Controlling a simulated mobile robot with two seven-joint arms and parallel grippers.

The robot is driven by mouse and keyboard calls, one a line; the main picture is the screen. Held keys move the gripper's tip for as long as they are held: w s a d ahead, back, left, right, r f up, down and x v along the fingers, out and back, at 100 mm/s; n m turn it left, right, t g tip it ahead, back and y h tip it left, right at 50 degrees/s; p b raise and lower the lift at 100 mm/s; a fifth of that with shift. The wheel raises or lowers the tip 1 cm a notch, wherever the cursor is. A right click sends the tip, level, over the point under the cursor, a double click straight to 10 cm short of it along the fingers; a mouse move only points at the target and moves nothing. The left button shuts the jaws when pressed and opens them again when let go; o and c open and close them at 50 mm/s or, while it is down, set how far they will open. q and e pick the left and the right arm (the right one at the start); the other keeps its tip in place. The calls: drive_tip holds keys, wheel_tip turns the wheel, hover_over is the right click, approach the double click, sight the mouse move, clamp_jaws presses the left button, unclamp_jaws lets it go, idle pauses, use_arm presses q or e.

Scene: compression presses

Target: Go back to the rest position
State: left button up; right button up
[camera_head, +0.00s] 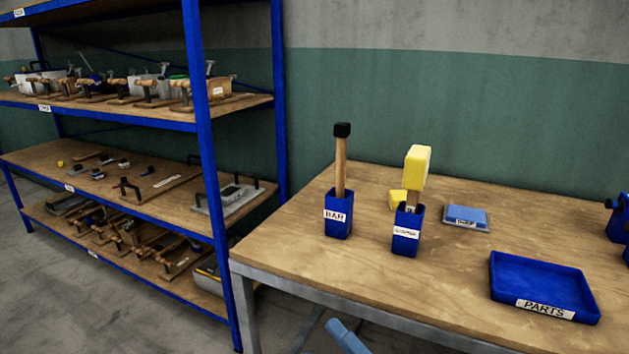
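Neither of my grippers shows in the head view. A wooden table (300,262) fills the right half. On it a blue holder labelled BAR (339,222) holds an upright wooden bar (341,165) with a black top. To its right a second blue labelled holder (406,244) holds a tool with a yellow block head (417,168), leaning slightly. A blue tray labelled PARTS (543,275) lies at the table's right front and looks empty.
A blue-framed shelf (206,150) with several tools and boxes stands at the left. A yellow piece (398,198) and a blue pad on a grey plate (466,216) lie behind the holders. A light blue rounded bar (345,337) shows below the table edge.

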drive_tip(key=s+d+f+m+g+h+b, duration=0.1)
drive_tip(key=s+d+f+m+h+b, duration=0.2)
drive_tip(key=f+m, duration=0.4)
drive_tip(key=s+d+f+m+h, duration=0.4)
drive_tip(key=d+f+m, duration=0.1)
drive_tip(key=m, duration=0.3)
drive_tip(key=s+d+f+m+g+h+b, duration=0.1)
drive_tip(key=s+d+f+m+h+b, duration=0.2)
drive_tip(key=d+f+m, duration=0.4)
use_arm(q)
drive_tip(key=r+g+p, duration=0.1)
drive_tip(key=p, duration=0.8)
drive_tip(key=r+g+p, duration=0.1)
drive_tip(key=p, duration=0.7)
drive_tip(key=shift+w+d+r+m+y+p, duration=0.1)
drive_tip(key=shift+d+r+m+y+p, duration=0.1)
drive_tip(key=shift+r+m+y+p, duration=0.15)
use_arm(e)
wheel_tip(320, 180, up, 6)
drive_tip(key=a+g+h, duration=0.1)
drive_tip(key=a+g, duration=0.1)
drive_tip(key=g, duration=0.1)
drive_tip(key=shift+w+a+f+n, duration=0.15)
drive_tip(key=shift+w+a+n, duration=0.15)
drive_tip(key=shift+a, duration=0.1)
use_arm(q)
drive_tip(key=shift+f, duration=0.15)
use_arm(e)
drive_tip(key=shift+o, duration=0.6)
